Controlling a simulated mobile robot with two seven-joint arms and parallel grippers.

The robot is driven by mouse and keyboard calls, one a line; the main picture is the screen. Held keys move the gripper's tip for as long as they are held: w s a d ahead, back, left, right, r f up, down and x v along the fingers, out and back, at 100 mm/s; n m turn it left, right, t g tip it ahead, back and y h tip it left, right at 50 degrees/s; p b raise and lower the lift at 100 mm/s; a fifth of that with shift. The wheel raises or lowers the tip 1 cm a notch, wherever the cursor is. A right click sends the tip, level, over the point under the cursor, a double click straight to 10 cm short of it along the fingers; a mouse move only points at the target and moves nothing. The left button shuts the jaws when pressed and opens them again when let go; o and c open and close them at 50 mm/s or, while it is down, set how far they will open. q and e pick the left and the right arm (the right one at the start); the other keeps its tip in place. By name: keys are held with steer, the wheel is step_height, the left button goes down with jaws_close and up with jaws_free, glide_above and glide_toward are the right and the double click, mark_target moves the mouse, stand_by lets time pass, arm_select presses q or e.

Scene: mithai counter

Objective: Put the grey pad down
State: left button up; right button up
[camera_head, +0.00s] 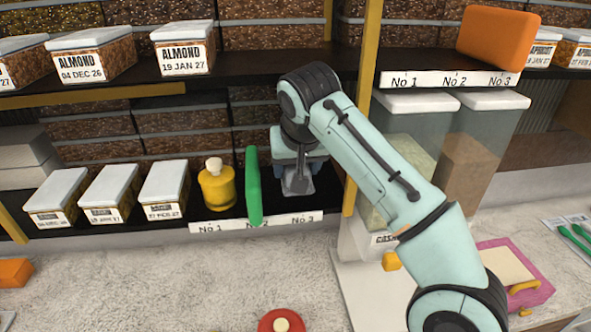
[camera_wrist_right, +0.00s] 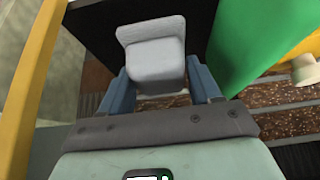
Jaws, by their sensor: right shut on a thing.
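The grey pad (camera_head: 298,186) is at the lower shelf (camera_head: 130,232), near the "No 3" mark of the front label strip. My right gripper (camera_head: 299,172) is shut on it; its arm hides part of the pad from above. In the right wrist view the pad (camera_wrist_right: 152,60) sits between the two blue fingers of the right gripper (camera_wrist_right: 162,85). I cannot tell whether the pad touches the shelf. My left gripper is not in view.
A green upright piece (camera_head: 253,187) stands just left of my right gripper, with a yellow pot (camera_head: 217,188) beyond it. A yellow post (camera_head: 350,195) is close on the right. Several lidded boxes line the shelf's left. An orange block (camera_head: 497,37) is on the upper shelf.

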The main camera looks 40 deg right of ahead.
steer(key=shift+w+d+f, duration=0.15)
steer(key=shift+w+d, duration=0.15)
steer(key=shift+w, duration=0.35)
steer(key=f, duration=0.2)
steer(key=shift+s+f, duration=0.3)
steer(key=shift+w+f, duration=0.15)
steer(key=shift+f, duration=0.2)
steer(key=shift+f, duration=0.1)
steer(key=shift+f, duration=0.1)
steer(key=o, duration=0.9)
